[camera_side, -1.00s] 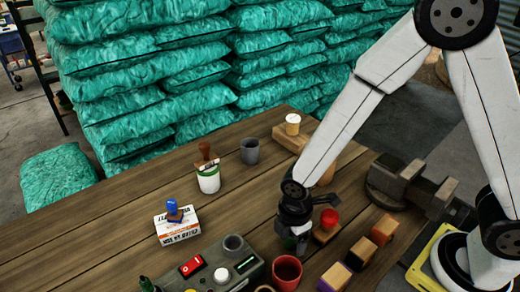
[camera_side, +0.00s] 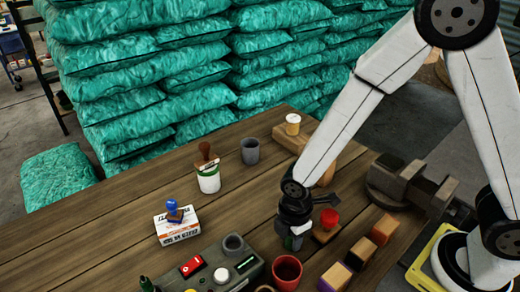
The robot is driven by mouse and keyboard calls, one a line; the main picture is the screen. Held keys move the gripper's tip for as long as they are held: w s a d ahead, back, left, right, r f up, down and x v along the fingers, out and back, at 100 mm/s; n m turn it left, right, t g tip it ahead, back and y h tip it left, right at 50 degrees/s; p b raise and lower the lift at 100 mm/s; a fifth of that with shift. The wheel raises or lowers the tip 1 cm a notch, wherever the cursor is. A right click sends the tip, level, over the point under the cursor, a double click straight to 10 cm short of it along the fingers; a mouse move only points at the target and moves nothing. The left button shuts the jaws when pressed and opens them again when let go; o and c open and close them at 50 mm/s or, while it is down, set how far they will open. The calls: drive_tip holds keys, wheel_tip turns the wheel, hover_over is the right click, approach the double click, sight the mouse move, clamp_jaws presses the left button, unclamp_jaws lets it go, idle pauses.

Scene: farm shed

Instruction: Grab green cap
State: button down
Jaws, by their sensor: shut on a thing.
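My gripper (camera_side: 293,239) is low over the table, just left of the small wooden block with the red cap (camera_side: 329,217). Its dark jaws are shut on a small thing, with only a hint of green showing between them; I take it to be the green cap. The jaws hide most of it, and I cannot tell whether it touches what is below.
A red cup (camera_side: 287,272) stands close in front of my gripper. A grey control box (camera_side: 222,275) is to the left, several wooden blocks (camera_side: 361,253) and a vise (camera_side: 410,185) to the right. A grey cup (camera_side: 250,151) stands behind.

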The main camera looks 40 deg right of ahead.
drive_tip(key=shift+r, duration=0.1)
drive_tip(key=shift+r, duration=4.9)
drive_tip(key=shift+d, duration=0.15)
